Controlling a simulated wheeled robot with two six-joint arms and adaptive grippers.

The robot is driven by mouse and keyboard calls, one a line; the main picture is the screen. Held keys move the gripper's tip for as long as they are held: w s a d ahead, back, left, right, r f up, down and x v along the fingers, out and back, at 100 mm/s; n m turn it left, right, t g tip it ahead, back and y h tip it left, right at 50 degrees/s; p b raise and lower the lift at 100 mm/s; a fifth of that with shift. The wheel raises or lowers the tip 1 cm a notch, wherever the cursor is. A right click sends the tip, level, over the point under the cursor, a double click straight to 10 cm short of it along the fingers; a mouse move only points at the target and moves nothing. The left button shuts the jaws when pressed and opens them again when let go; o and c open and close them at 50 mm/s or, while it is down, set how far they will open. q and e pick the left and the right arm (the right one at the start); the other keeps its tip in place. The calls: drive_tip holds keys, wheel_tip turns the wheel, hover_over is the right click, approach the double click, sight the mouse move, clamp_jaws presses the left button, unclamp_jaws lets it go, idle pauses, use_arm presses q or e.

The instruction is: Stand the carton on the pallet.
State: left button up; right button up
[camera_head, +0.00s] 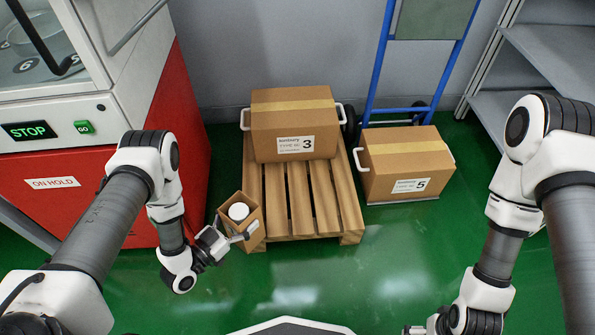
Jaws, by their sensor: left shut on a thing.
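A small open brown carton (255,234) with a round white item (239,211) inside is at the front left corner of the pallet. My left gripper (240,236) is shut on this carton's near side. The carton looks turned at an angle to the pallet, and I cannot tell whether it touches it. The wooden pallet (325,195) lies on the floor, with bare slats at its front. My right gripper (412,330) is low at the bottom edge, mostly cut off, away from the pallet; its jaws cannot be made out.
A large taped box marked 3 (270,133) sits on the pallet's back part. A box marked 5 (380,180) stands to the right, by a blue hand truck (375,65). A red and white machine (180,95) is at left, grey shelves (550,50) at right. The front green floor is clear.

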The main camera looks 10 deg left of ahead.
use_arm(q)
drive_tip(key=w+d+f+b, duration=0.2)
drive_tip(key=w+f+b, duration=0.1)
drive_tip(key=w+b, duration=0.2)
drive_tip(key=w+d+f+b, duration=0.3)
drive_tip(key=w+b, duration=0.2)
drive_tip(key=w, duration=0.4)
drive_tip(key=shift+w+f, duration=0.2)
drive_tip(key=shift+w, duration=0.15)
use_arm(e)
wheel_tip(320, 180, down, 11)
drive_tip(key=shift+w, duration=0.3)
use_arm(q)
drive_tip(key=o, duration=1.4)
drive_tip(key=shift+d, duration=0.1)
